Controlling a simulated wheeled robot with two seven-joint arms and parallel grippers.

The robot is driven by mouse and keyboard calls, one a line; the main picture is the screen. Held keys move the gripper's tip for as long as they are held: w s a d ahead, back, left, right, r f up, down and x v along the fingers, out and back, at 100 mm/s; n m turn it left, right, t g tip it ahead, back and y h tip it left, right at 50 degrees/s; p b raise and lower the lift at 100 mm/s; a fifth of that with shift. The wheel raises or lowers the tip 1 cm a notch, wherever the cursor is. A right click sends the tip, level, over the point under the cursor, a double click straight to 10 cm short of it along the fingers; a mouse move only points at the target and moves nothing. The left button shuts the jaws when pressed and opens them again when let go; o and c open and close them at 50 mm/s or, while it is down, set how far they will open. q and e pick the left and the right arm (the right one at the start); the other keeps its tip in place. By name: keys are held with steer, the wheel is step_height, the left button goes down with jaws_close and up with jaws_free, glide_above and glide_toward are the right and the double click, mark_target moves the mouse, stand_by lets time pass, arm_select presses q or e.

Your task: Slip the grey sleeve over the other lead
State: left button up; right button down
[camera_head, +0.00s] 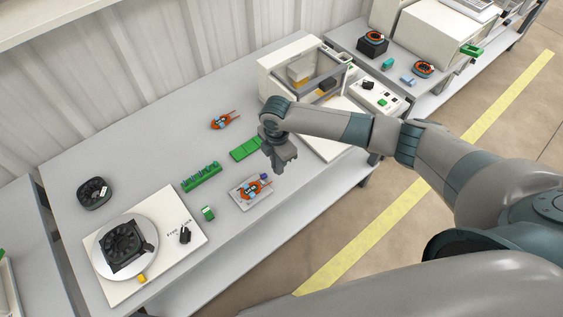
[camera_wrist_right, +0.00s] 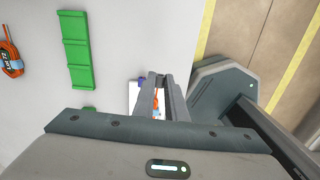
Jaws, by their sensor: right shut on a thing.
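An orange wire coil with a blue label (camera_head: 252,189) lies on a pale tray (camera_head: 243,204) near the table's front edge. Its leads point right, and a small purple-blue piece (camera_head: 264,176) sits at their end. My right gripper (camera_head: 284,166) is above and just right of that end, pointing down, shut on what I take to be the grey sleeve. The sleeve itself is hidden or too small to make out. In the right wrist view the fingers (camera_wrist_right: 160,82) are close together, with orange wire and the white tray showing below. My left gripper is out of view.
Green blocks (camera_head: 202,177) and a flat green piece (camera_head: 245,149) lie left of the gripper. Another orange coil (camera_head: 221,122) lies farther back. A white machine (camera_head: 288,60) stands behind. A white board with a round plate (camera_head: 99,247) is at front left.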

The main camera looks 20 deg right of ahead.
mark_target(270, 182)
steer(key=shift+f, duration=0.1)
steer(key=shift+f+b, duration=2.35)
steer(key=shift+b, duration=0.15)
steer(key=shift+f, duration=0.2)
steer(key=shift+s+a+p, duration=0.25)
steer(key=shift+a+p, duration=0.25)
steer(key=shift+a, duration=0.3)
steer(key=shift+s+a+p, duration=0.25)
steer(key=shift+a+p, duration=0.2)
steer(key=shift+a, duration=0.3)
stand_by(1.3)
steer(key=c, duration=1.7)
jaws_free()
